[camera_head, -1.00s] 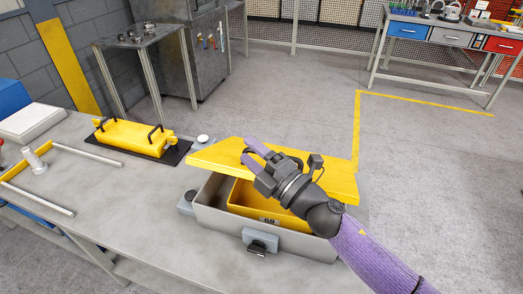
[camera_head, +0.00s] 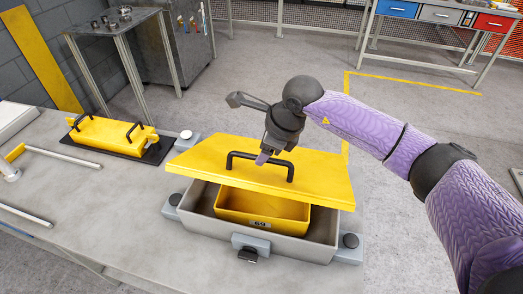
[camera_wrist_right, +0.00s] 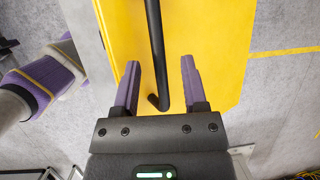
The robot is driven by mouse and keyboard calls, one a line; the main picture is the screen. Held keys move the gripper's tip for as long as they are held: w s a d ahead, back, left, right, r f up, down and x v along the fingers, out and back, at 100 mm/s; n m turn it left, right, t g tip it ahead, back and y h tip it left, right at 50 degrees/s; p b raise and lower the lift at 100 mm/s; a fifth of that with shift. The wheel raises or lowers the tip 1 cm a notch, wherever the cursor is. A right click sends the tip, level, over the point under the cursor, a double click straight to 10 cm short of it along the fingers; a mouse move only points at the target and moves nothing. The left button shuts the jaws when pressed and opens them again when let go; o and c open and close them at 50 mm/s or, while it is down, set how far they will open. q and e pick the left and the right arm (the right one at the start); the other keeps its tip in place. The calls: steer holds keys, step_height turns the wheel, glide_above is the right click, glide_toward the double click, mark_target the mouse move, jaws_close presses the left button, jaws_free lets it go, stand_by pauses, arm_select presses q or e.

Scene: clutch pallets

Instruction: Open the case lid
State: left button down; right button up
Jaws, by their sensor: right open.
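The case (camera_head: 205,212) is a grey box on the bench with a yellow inner box (camera_head: 235,222) marked 69. Its yellow lid (camera_head: 215,160) is raised at the front and tilted, so the inside shows. A black bar handle (camera_head: 245,154) stands on the lid. My right gripper (camera_head: 264,157) is at the handle, its fingers pointing down. In the right wrist view, the open fingers (camera_wrist_right: 159,65) lie on either side of the black handle (camera_wrist_right: 155,40), above the yellow lid (camera_wrist_right: 210,50). I cannot tell whether they touch it.
Grey latch blocks (camera_head: 250,244) surround the case. A yellow part with black handles (camera_head: 100,132) sits on a black mat to the left. Metal rails (camera_head: 25,215) lie on the bench at far left. Open floor lies behind the bench.

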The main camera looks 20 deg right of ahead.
steer(key=shift+x, duration=0.75)
jaws_close()
stand_by(0.5)
stand_by(0.4)
